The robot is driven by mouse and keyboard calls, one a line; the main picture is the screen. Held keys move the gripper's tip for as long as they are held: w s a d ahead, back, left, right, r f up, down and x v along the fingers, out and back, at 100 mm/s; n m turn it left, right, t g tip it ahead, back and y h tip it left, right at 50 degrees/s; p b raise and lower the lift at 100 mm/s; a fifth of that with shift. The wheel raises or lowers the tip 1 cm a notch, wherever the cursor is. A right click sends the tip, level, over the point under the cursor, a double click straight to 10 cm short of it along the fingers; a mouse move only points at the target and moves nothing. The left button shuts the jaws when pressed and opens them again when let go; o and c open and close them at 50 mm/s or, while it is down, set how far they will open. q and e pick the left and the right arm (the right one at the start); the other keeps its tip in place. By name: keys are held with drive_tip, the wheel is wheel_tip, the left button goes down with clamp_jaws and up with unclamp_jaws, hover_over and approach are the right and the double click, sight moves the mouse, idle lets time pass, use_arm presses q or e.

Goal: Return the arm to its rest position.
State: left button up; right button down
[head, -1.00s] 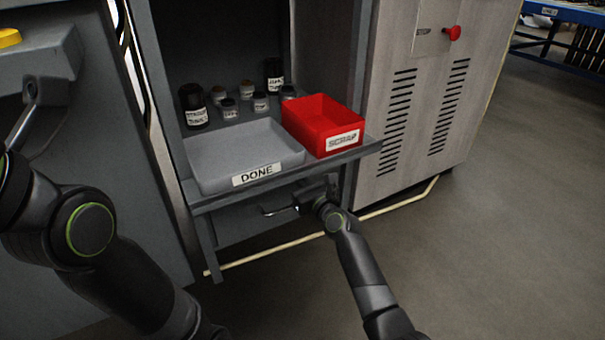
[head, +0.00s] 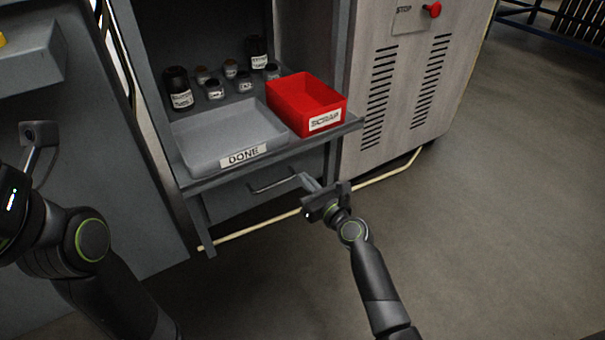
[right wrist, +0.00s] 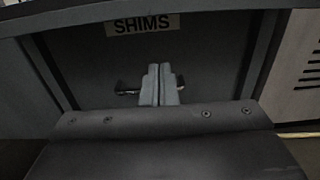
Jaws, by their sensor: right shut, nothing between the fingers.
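My right gripper (head: 309,182) is in front of the cabinet, below the red bin and just right of a drawer handle (head: 273,184). In the right wrist view its two grey fingers (right wrist: 161,84) are pressed together with nothing between them. The handle (right wrist: 127,88) shows behind them, partly hidden, under a SHIMS label (right wrist: 142,25) on the closed-looking drawer front. I cannot see whether any gap is left to the handle, but in the head view the fingers look apart from it. My left arm is at the left edge; its fingers do not show.
A grey DONE tray (head: 222,133) and a red SCRAP bin (head: 305,103) sit on the cabinet shelf, with several labelled jars behind them. A vented machine (head: 405,80) with a red knob (head: 432,10) stands to the right. The floor (head: 480,230) at right is clear.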

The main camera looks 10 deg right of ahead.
drive_tip(key=shift+s+d, duration=0.1)
drive_tip(key=shift+s, duration=0.15)
